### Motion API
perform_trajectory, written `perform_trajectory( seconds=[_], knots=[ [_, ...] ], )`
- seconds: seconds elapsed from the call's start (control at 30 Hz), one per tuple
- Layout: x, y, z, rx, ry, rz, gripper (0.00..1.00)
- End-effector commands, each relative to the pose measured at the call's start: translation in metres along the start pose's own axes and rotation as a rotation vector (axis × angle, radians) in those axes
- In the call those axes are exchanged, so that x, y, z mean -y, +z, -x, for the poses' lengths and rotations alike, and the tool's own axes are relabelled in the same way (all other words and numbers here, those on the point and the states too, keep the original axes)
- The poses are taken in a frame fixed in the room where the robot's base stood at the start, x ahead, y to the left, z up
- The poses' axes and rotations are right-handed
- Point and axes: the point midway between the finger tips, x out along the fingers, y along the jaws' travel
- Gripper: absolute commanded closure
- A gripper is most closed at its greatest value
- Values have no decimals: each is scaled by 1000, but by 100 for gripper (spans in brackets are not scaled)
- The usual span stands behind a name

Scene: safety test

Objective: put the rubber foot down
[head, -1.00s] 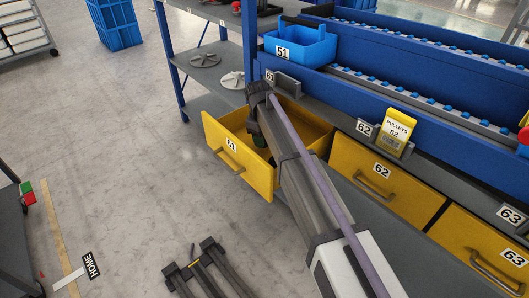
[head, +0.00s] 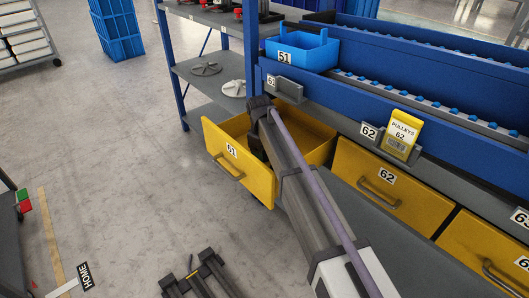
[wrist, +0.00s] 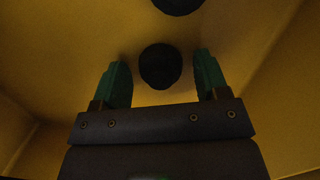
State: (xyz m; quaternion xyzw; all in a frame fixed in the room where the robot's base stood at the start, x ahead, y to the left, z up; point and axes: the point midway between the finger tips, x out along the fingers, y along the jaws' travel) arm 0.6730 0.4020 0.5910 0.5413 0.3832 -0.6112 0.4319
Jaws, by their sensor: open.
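A black round rubber foot (wrist: 160,66) lies on the floor of the open yellow drawer 61 (head: 238,166). My gripper (wrist: 161,76) is open, with one green finger on each side of this foot and a visible gap on both sides. A second black round piece (wrist: 178,4) is cut off at the top edge of the wrist view. In the head view my arm reaches down into drawer 61, and the drawer front and arm hide the fingers and the feet.
The drawer walls stand close around my gripper. Yellow drawer 62 (head: 390,190) is shut at the right. A blue bin 51 (head: 300,52) stands above, and a yellow pulleys box (head: 402,137) sits in a holder. Grey shelves (head: 205,86) stand behind.

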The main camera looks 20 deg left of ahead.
Motion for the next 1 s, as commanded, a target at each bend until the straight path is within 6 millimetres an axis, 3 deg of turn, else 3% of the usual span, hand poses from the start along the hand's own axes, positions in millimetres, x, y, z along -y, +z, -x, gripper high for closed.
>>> perform_trajectory(
  seconds=[0.23, 0.5, 0.63, 0.73, 1.0],
  knots=[
    [0, 1, 21, 0, 0, 0, 32],
    [0, 2, 92, 0, 0, 0, 32],
    [0, 1, 119, 0, 0, 0, 32],
    [0, 1, 126, 0, 0, 0, 32],
    [0, 0, 123, 0, 0, 0, 32]
  ],
)
